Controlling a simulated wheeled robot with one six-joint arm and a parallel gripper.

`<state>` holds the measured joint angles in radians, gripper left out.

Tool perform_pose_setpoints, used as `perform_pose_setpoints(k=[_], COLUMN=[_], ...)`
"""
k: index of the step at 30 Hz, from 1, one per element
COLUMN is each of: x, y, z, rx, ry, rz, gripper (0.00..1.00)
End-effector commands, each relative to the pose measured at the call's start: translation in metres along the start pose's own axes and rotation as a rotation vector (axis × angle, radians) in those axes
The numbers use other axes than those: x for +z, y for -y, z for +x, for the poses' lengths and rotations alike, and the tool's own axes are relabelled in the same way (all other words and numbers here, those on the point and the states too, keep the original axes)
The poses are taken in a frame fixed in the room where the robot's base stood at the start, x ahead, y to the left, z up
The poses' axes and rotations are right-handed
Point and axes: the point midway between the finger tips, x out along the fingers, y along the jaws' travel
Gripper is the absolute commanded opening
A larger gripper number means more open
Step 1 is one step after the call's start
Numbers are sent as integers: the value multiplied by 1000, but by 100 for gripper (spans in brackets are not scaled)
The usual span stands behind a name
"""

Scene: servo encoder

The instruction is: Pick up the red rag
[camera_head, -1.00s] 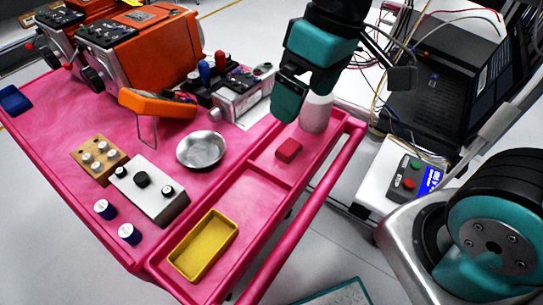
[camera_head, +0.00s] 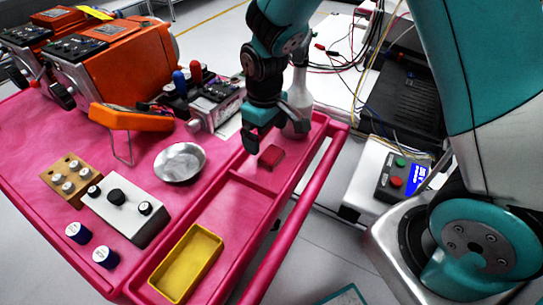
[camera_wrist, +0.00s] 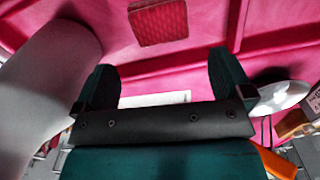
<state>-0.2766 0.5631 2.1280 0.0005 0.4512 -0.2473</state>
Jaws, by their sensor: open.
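The red rag (camera_head: 271,157) is a small folded block lying in the upper compartment of the pink cart's side tray. In the wrist view, the rag (camera_wrist: 158,22) shows a woven texture and lies at the top, beyond the fingertips and between their lines. My gripper (camera_head: 274,134) is low over the tray, just behind the rag. In the wrist view, my gripper's two fingers (camera_wrist: 167,75) are spread apart with nothing between them. No contact with the rag is visible.
A white bottle (camera_head: 300,82) stands close beside my gripper and shows large at left in the wrist view (camera_wrist: 45,70). A metal bowl (camera_head: 180,162) is left of the rag. A yellow tray (camera_head: 187,263) sits in the lower compartment. The cart's pink rail (camera_head: 300,200) runs along the right.

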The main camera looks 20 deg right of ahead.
Motion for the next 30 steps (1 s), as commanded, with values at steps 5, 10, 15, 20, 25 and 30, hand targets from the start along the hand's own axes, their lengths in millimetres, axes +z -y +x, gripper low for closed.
perform_pose_setpoints(k=[5, 10, 15, 20, 25, 30], x=[1, 4, 4, 4, 4, 4], y=[0, 2, 2, 2, 2, 2], z=[12, 36, 57, 61, 61, 61], rx=[-1, -2, -1, 0, 0, 0], ry=[2, 5, 2, -2, -1, -1], rz=[0, 0, 0, 0, 0, 0], gripper=[98, 98, 98, 98, 86, 47])
